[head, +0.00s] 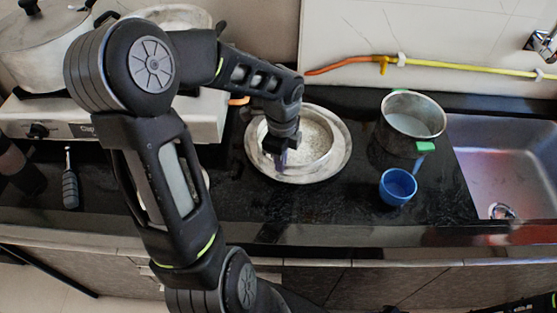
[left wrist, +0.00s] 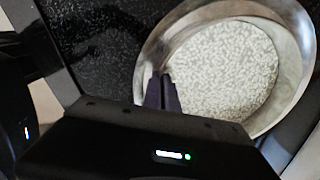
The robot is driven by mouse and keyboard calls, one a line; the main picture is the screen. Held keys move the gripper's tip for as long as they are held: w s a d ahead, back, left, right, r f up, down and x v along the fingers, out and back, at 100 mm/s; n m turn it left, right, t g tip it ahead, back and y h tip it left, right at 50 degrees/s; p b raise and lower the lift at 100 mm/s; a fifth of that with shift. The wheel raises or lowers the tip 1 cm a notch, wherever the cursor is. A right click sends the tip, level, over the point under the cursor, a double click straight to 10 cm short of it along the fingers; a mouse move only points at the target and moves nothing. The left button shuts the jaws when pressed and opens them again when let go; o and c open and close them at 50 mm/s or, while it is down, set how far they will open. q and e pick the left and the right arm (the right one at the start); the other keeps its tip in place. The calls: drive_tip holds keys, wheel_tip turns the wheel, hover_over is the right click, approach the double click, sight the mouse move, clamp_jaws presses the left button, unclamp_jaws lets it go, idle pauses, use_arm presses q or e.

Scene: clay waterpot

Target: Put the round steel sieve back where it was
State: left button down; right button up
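The round steel sieve (head: 338,150) is a wide shiny ring with a pale speckled round middle, over the dark counter beside the stove. It also shows in the left wrist view (left wrist: 297,55). My left gripper (head: 279,162) reaches down onto its near left side. In the left wrist view, the two fingers (left wrist: 162,90) are close together at the sieve's wall and appear shut on it. The wall between the fingers is mostly hidden. I cannot tell whether the sieve rests on the counter or hangs just above. My right gripper is not in view.
A steel pot (head: 412,112) and a blue cup (head: 397,187) stand right of the sieve, before the sink (head: 505,165). The stove (head: 205,118) with a large pot (head: 45,45) is at left. A dark-handled tool (head: 70,188) lies front left.

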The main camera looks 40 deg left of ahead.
use_arm(q)
drive_tip(key=shift+w, duration=0.1)
drive_tip(key=shift+f, duration=0.15)
drive_tip(key=c, duration=1.7)
unclamp_jaws()
drive_tip(key=shift+d, duration=0.1)
drive_tip(key=shift+s+r, duration=0.2)
drive_tip(key=shift+r, duration=0.1)
wheel_tip(320, 180, up, 12)
drive_tip(key=shift+f, duration=0.1)
